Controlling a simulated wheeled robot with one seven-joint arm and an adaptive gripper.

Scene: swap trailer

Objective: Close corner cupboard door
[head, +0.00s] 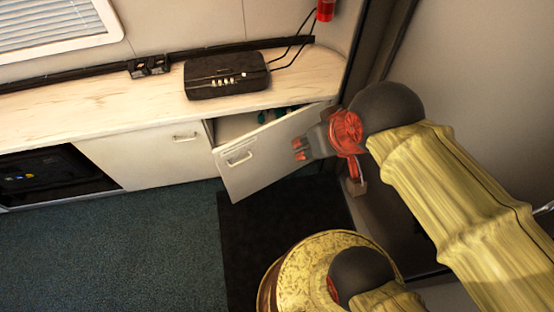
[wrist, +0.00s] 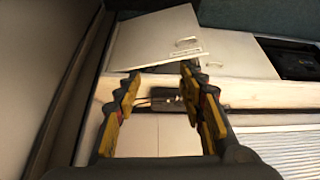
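The corner cupboard door (head: 252,157) is a white panel with a small pale handle (head: 239,158). It stands ajar, swung out from the counter front, and a dark gap with some small items shows behind its top edge. My gripper (head: 299,150) is in front of the door's right part in the head view; I cannot tell whether it touches the door. In the wrist view the fingers of my gripper (wrist: 160,82) are spread apart with nothing between them. The door (wrist: 155,38) shows beyond the fingertips there, with its handle (wrist: 187,41).
A closed cupboard door (head: 150,150) is left of the open one, with a dark appliance (head: 50,172) further left. A black box (head: 226,75) sits on the wooden counter (head: 100,98). A dark mat (head: 270,225) lies below the door. The blue-green floor at left is clear.

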